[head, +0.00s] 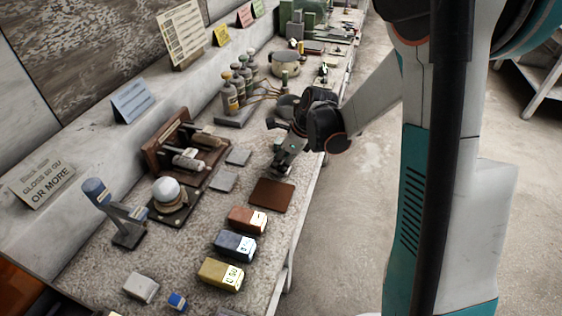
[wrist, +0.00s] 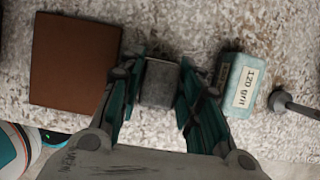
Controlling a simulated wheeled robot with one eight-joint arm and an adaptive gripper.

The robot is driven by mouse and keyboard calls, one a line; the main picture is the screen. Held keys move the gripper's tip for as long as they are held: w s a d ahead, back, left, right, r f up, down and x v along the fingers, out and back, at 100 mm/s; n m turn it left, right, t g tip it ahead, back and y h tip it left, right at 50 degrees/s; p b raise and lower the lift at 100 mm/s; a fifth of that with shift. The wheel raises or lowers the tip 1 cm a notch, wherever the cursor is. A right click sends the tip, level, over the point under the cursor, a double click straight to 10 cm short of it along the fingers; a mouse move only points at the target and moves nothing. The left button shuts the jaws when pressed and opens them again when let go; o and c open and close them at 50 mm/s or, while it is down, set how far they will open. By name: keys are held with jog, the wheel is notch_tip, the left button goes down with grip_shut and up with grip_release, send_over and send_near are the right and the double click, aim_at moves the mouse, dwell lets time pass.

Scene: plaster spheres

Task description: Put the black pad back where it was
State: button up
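The black pad (wrist: 160,84) is a small dark grey block in the wrist view, between the two fingers of my gripper (wrist: 160,72). The fingertips lie close against its left and right sides, and my gripper appears shut on it. In the head view my gripper (head: 283,168) is low over the bench, just beyond a brown square plate (head: 271,195); the pad is mostly hidden by the fingers there. Whether the pad touches the bench I cannot tell.
The brown plate (wrist: 74,60) is left of my gripper and a teal "120 grit" block (wrist: 238,86) close on its right. Red (head: 246,220), blue (head: 234,245) and yellow (head: 220,274) blocks line the bench's near side. A white sphere (head: 166,189) sits on a stand at left.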

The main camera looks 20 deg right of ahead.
jog(key=o, duration=0.4)
jog(key=p+v, duration=0.4)
jog(key=v, duration=0.8)
jog(key=shift+r+p, duration=0.15)
jog(key=shift+p, duration=0.2)
jog(key=shift+a, duration=0.1)
